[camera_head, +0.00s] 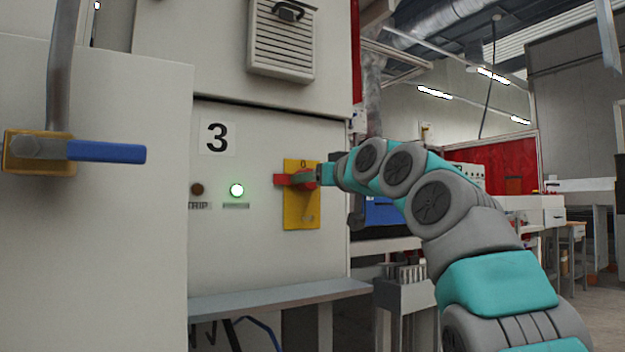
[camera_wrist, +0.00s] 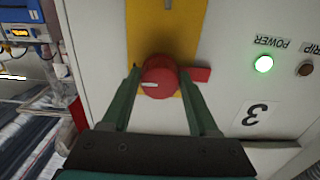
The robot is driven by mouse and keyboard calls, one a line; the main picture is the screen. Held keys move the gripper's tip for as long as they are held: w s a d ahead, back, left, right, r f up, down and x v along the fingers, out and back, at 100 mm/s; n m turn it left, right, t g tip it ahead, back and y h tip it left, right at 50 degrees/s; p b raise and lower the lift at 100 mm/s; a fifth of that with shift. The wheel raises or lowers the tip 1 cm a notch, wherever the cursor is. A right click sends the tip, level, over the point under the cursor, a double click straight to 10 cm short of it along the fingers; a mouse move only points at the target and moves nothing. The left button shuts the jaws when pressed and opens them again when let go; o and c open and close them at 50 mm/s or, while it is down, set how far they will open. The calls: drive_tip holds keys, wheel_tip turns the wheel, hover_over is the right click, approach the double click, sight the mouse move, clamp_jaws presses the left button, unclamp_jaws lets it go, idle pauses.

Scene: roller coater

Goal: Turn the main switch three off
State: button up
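The main switch three is a red rotary handle (camera_head: 282,182) on a yellow plate (camera_head: 301,214), on the grey cabinet panel marked 3. The plate has a 0 at its top. The handle lies about horizontal, its bar pointing left in the head view. In the wrist view its round red knob (camera_wrist: 160,78) lies between the two green fingers of my gripper (camera_wrist: 160,82), with its bar sticking out to the right past one finger. My gripper looks open around the knob; firm contact is not clear. In the head view my gripper (camera_head: 304,179) is at the switch from the right.
A lit power lamp (camera_head: 236,190) and a dark trip lamp (camera_head: 197,189) are left of the switch. A blue-handled lever (camera_head: 105,152) juts from the nearer cabinet at left. A grey ledge (camera_head: 280,297) runs below the panel.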

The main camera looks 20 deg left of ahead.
clamp_jaws()
drive_tip(key=shift+d+n, duration=0.1)
drive_tip(key=shift+n, duration=0.8)
idle(0.4)
drive_tip(key=shift+n, duration=0.3)
drive_tip(key=shift+r+n+p, duration=0.15)
drive_tip(key=shift+n+p, duration=0.35)
drive_tip(key=shift+n, duration=0.4)
drive_tip(key=n+p, duration=0.5)
drive_tip(key=n, duration=0.8)
drive_tip(key=shift+n, duration=0.6)
